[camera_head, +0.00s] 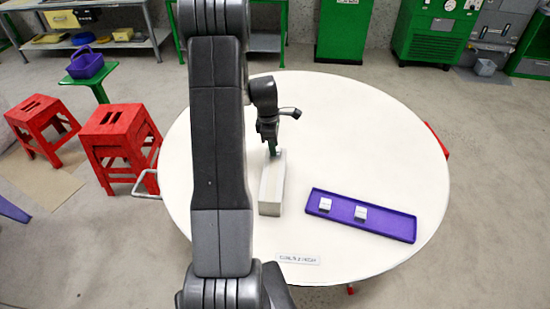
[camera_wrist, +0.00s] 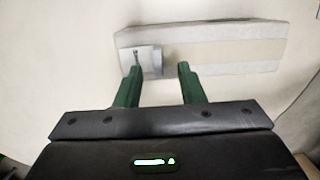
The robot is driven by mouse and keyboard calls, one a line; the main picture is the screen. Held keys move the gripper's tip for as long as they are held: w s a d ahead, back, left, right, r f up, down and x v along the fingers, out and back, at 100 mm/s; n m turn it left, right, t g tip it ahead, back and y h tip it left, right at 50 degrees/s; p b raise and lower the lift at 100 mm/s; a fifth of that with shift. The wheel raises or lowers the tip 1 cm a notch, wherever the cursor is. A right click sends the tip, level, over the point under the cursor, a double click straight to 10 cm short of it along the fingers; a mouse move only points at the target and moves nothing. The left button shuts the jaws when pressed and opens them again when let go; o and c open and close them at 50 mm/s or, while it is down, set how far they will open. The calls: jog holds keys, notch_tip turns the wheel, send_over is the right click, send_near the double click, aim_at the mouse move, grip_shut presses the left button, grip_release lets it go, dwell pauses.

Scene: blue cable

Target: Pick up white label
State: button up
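A small white block-like piece with a dark mark, which looks like a white label (camera_wrist: 143,57), lies on the left end of a long pale box in the wrist view. My gripper (camera_wrist: 159,68) is open there, its green fingers apart. The left fingertip overlaps the piece in the picture; the right fingertip is to the right of it. I cannot tell whether they touch. In the head view my gripper (camera_head: 273,152) points down at the far end of the long pale box (camera_head: 270,190). The piece there is mostly hidden by the gripper.
A purple tray (camera_head: 391,226) on the right of the round white table (camera_head: 390,150) holds two small white blocks (camera_head: 325,204). A flat lettered plate (camera_head: 299,259) lies near the front edge. The table's far right is clear. Red stools (camera_head: 118,135) stand at left.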

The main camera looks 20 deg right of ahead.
notch_tip(320, 180, down, 4)
jog(key=shift+w+d+r+b, duration=0.15)
jog(key=shift+r+b, duration=0.05)
jog(key=shift+b, duration=0.55)
jog(key=shift+r, duration=0.1)
grip_shut()
